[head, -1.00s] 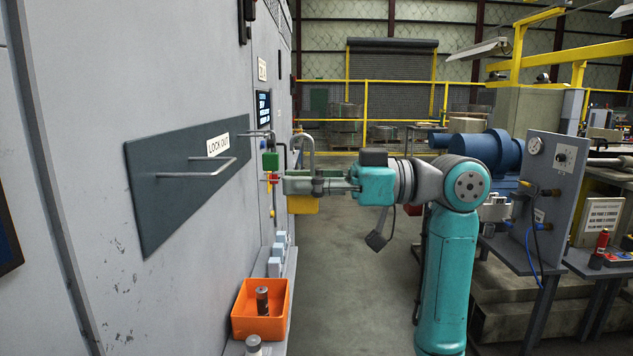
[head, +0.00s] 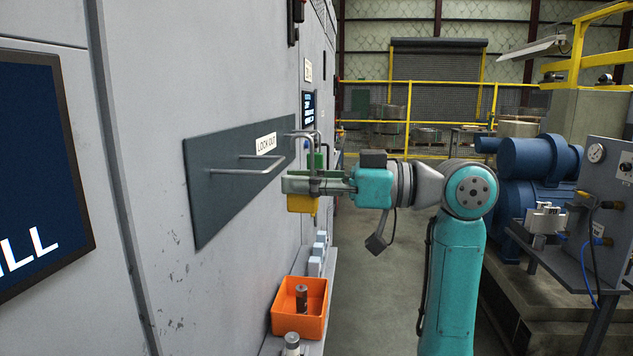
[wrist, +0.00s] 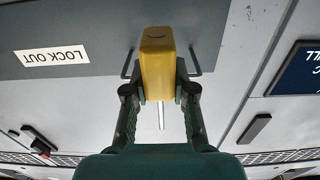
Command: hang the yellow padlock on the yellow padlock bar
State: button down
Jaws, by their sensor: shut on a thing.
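My gripper (head: 300,186) is shut on the yellow padlock (head: 302,203). The padlock hangs upright, its body below the fingers and its grey shackle above them. In the inverted wrist view the padlock (wrist: 158,62) sits between the fingers, with the shackle edge-on. A grey bar (head: 248,171) stands out from the dark LOCK OUT panel (head: 222,205). In the head view its outer end is close beside my fingertips; whether they touch cannot be told. In the wrist view its ends show on both sides of the padlock, which hides its middle. No yellow marking shows on it.
A green padlock (head: 317,161) hangs by the panel's far bar, behind my gripper and partly hidden. An orange bin (head: 299,322) holding a dark cylinder stands on the ledge below. A screen (head: 40,170) is on the cabinet at left. Open floor lies beyond the ledge.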

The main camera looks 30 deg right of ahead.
aim_at(288, 204)
jog(key=w+a, duration=0.1)
jog(key=w+a+f, duration=0.1)
jog(key=a, duration=0.1)
jog(key=shift+w, duration=0.15)
dwell(0.5)
jog(key=shift+r, duration=0.5)
jog(key=shift+f, duration=0.2)
jog(key=shift+f, duration=1)
jog(key=shift+f, duration=0.6)
